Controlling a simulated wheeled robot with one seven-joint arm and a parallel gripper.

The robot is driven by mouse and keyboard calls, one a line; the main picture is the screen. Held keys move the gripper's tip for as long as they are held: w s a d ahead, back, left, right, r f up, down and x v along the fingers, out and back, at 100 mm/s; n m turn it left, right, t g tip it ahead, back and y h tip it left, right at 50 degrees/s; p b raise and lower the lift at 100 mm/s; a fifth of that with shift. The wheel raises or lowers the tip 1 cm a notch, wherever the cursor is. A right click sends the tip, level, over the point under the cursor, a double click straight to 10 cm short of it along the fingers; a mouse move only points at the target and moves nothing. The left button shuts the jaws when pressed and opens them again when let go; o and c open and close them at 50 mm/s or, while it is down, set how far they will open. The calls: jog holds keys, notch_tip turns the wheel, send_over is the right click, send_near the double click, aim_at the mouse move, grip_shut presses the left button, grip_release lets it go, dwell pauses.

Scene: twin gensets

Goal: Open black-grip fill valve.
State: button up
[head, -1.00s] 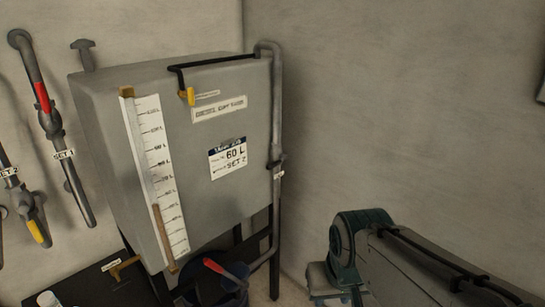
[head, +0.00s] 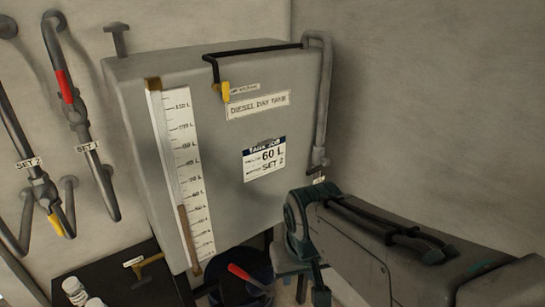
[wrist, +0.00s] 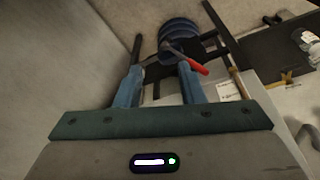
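The grey diesel day tank (head: 222,150) hangs at the wall, with a grey pipe (head: 325,90) down its right side. A small black grip (head: 316,169) sits low on this pipe, just above a small white tag; I take it for the fill valve's. Its exact angle is too small to tell. My arm stands just below and right of it in the head view and hides the pipe further down. In the wrist view my gripper (wrist: 160,68) has its two blue fingers apart, with nothing held between them. The black grip cannot be made out there.
A dark blue round container (head: 228,290) stands below the tank, with a red lever (head: 248,277) beside or over it. Yellow-grip (head: 55,223) and red-grip (head: 65,87) valves are on wall pipes at left. White bottles (head: 75,290) stand on a black surface. The right wall is bare.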

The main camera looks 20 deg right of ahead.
jog(key=w+d+f+m+g+h, duration=0.2)
jog(key=w+d+m+g+h, duration=0.15)
jog(key=w+d, duration=0.25)
jog(key=m+t+h+b, duration=0.2)
jog(key=m+t+h, duration=0.55)
jog(key=h, duration=0.55)
send_near(320, 167)
jog(key=p+x, duration=0.1)
jog(key=x, duration=0.3)
jog(key=p+x, duration=0.2)
jog(key=x, duration=0.3)
jog(key=shift+w+f+p, duration=0.25)
jog(key=shift+w+p, duration=0.05)
grip_shut()
